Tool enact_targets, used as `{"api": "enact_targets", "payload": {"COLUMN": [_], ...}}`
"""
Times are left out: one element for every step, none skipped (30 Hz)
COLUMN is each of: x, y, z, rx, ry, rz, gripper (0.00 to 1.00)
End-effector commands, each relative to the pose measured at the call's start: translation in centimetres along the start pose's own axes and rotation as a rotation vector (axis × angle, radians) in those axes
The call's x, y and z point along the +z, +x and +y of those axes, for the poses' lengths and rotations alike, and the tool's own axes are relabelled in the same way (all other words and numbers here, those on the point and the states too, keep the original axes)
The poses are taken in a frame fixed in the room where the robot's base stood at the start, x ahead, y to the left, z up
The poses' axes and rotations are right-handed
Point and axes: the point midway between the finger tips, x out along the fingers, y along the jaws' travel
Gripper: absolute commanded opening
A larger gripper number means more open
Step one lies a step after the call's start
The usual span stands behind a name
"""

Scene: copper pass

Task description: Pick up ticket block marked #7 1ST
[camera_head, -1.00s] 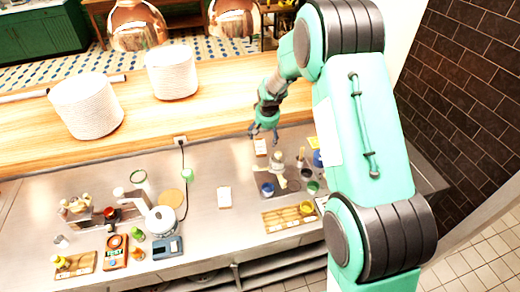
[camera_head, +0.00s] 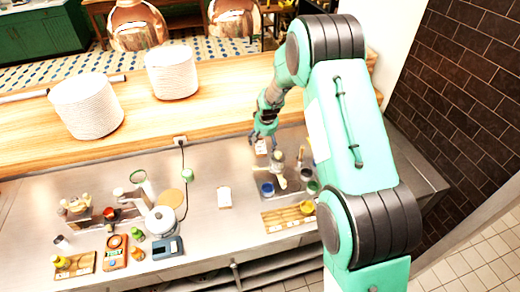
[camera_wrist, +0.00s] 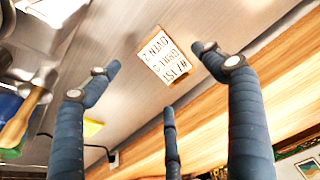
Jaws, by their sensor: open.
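The ticket block (camera_wrist: 168,58) is a small wooden block with a white face. Its print is upside down in the wrist view and its line nearest the fingers reads "#7 1ST". It lies on the steel counter and also shows small in the head view (camera_head: 261,147), just below my gripper (camera_head: 263,134). In the wrist view my gripper (camera_wrist: 157,62) has its fingers spread wide, with the block framed between and beyond the tips. The fingers appear apart from the block, and nothing is held.
Cups (camera_head: 267,189) and tools stand on a dark mat right of the block. A wooden rack (camera_head: 288,218) sits at the counter's front. A white card (camera_head: 224,197) lies left, with bare steel around it. The wooden ledge (camera_head: 215,108) runs behind.

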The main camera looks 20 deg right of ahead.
Motion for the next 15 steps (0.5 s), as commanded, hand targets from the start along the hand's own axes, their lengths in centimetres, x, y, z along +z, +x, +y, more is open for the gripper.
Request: {"api": "enact_targets", "payload": {"x": [0.1,0.1,0.1,0.1,0.1,0.1,0.1,0.1,0.1,0.1,0.1,0.1,0.1,0.1,0.1], "y": [0.5,0.8,1.2,1.4,1.7,2.2,2.5,2.8,3.2,3.5,3.7,4.0,4.2,4.4,4.5], "z": [-0.1,-0.1,-0.1,-0.1,-0.2,-0.2,-0.2,-0.3,-0.2,-0.2,-0.2,-0.2,-0.2,-0.2,-0.2], "rx": [0.0,0.0,0.0,0.0,0.0,0.0,0.0,0.0,0.0,0.0,0.0,0.0,0.0,0.0,0.0], "ry": [0.0,0.0,-0.001,-0.001,-0.001,-0.001,-0.001,-0.001,-0.001,-0.001,0.0,0.0,0.0,0.0,0.0], "rz": [-0.002,-0.003,-0.003,-0.003,-0.002,-0.002,-0.002,-0.002,-0.001,-0.001,-0.002,-0.002,-0.002,-0.001,-0.001], "gripper": [0.82,0.82,0.82,0.82,0.82,0.82,0.82,0.82,0.82,0.82,0.82,0.82,0.82,0.82,0.82]}}
